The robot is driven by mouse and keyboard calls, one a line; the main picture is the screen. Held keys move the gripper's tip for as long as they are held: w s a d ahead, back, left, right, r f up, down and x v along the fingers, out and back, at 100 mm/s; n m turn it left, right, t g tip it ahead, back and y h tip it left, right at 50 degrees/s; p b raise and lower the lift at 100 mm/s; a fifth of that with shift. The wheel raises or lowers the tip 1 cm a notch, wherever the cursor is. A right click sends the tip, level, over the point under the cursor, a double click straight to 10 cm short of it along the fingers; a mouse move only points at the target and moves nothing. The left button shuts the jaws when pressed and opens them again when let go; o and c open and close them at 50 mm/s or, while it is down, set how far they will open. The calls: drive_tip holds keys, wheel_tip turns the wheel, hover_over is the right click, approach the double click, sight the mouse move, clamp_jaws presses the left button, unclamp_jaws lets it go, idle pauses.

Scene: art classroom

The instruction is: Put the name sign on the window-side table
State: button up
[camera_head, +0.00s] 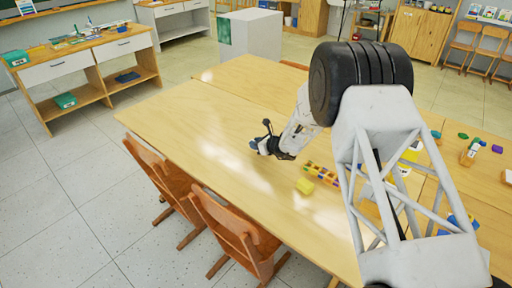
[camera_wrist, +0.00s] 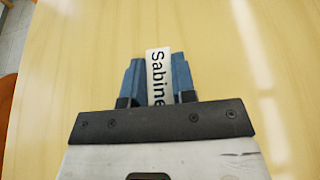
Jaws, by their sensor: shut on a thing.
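The name sign (camera_wrist: 158,75) is a white strip with the dark letters "Sabine", seen in the wrist view. My gripper (camera_wrist: 157,80) is shut on it, with a blue finger on each side. The sign's lower end is hidden by the gripper's dark plate. In the head view my gripper (camera_head: 262,147) is over the left part of a long light wooden table (camera_head: 190,112). The sign is too small to make out clearly there. I cannot tell whether the sign touches the tabletop.
Two wooden chairs (camera_head: 235,225) stand at the near edge. A wooden shelf table (camera_head: 95,68) stands at the back left.

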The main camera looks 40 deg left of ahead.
drive_tip(key=shift+f, duration=0.85)
drive_tip(key=shift+f, duration=0.1)
drive_tip(key=o, duration=0.9)
drive_tip(key=shift+d+r, duration=0.3)
drive_tip(key=shift+d, duration=0.2)
drive_tip(key=shift+v, duration=5.5)
